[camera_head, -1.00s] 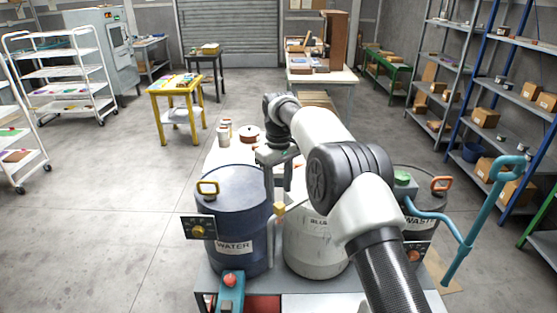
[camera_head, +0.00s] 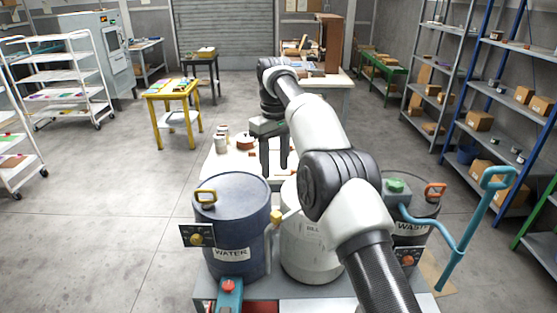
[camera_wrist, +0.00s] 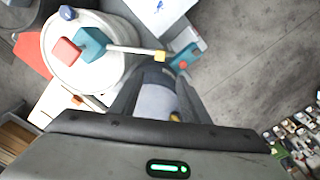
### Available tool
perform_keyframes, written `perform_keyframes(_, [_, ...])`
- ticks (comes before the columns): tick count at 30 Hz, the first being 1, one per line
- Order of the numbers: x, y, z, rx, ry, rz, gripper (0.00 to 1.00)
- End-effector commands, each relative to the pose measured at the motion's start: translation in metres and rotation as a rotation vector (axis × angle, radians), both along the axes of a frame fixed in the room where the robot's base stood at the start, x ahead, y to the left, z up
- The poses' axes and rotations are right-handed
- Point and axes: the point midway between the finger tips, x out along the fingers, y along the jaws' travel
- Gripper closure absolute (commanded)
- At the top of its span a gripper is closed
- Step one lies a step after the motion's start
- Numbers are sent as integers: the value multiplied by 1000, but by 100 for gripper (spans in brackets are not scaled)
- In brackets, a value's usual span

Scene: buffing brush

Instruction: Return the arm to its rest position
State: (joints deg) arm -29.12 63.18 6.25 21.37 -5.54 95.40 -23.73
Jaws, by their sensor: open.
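My gripper (camera_head: 274,160) hangs from my arm with its fingers pointing down and apart, open and empty. In the head view it appears above the far edge of the barrels, in front of a low white table (camera_head: 222,166). The wrist view also shows my two gripper fingers (camera_wrist: 158,100), with part of the blue barrel behind them. My arm reaches forward from the lower right, bent at the elbow and raised.
A blue WATER barrel (camera_head: 232,225) and a white barrel (camera_head: 303,245) stand close below my arm. A dark WASTE barrel (camera_head: 420,215) with a blue handle (camera_head: 463,240) stands right. A yellow table (camera_head: 173,95) is farther left; the floor at left is clear.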

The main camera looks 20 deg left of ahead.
Motion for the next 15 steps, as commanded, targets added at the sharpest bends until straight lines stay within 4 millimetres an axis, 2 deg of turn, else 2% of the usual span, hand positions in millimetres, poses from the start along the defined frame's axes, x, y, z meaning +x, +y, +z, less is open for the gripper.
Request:
perform_keyframes(4, [2,-11,18,6,-16,-24,58])
perform_keyframes(7, [2,-29,47,15,-42,-64,58])
perform_keyframes(11, [-6,-65,89,31,-85,-140,58])
perform_keyframes(15, [-24,-108,128,49,-133,-229,58])
